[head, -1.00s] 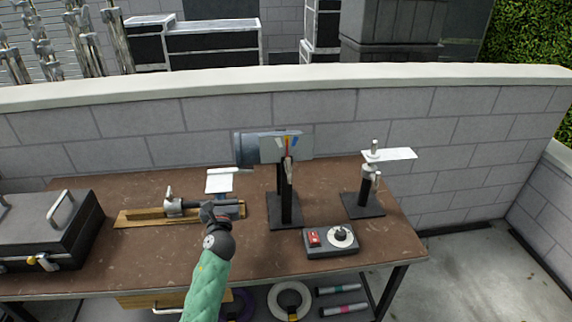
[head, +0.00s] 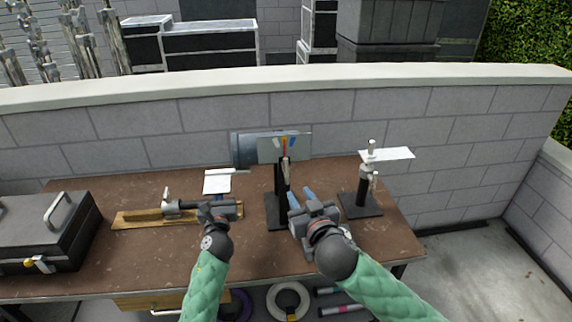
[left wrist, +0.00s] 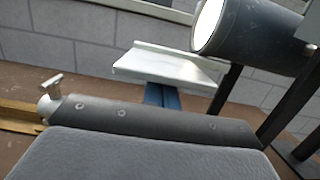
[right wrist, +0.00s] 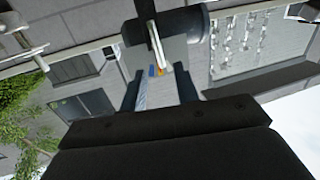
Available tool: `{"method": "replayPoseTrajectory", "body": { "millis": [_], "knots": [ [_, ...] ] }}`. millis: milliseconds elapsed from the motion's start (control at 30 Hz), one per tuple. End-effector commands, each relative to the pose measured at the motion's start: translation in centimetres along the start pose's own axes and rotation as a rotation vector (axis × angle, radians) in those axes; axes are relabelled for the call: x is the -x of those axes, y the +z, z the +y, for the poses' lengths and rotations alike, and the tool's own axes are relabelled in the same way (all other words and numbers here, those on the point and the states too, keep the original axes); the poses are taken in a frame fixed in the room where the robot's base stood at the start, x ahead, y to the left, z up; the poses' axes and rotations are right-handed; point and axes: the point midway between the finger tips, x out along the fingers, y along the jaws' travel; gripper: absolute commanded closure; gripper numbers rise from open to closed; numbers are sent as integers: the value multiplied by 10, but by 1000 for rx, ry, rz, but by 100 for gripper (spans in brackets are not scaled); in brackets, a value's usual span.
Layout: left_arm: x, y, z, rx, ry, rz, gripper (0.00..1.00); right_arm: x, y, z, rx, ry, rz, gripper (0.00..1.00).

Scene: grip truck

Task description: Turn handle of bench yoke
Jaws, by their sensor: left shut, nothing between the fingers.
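The bench yoke is most likely the black stand (head: 271,212) at the middle of the table, which carries a grey cylinder lamp (head: 243,148) and a plate (head: 298,147) with coloured marks. A slim upright handle (head: 286,172) stands before the plate; it shows beyond the fingers in the right wrist view (right wrist: 155,36). My right gripper (head: 301,195) is open and empty, low and just right of the stand, its two blue fingers apart and pointing away from me. My left gripper (head: 220,197) is shut and empty, left of the stand near a white plate (head: 217,182).
A wooden board with a metal clamp (head: 140,218) lies left of my left gripper. A black case (head: 40,230) stands at the left. A smaller stand with a clamp and white plate (head: 361,205) is at the right. A block wall (head: 130,140) closes the back.

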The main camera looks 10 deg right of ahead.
Motion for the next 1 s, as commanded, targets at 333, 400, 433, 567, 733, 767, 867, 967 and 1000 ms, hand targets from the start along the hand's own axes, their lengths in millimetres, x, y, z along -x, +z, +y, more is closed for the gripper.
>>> {"method": "replayPoseTrajectory", "body": {
  "millis": [333,400,433,567,733,767,867,967,1000],
  "knots": [
    [0,0,0,0,0,0,100,-18,-20,5,41,3,45,69],
    [0,0,0,0,0,0,100,-26,-19,5,41,4,44,69],
    [0,0,0,0,0,0,100,-30,-20,5,41,4,44,69],
    [0,0,0,0,0,0,100,-48,-21,4,41,3,44,69],
    [0,0,0,0,0,0,100,-73,-21,5,41,4,43,69],
    [0,0,0,0,0,0,100,-77,-21,5,41,4,43,69],
    [0,0,0,0,0,0,100,-91,-22,5,40,4,43,69],
    [0,0,0,0,0,0,100,-103,-22,5,40,4,42,69],
    [0,0,0,0,0,0,100,-107,-22,5,40,4,42,69]
  ]
}}
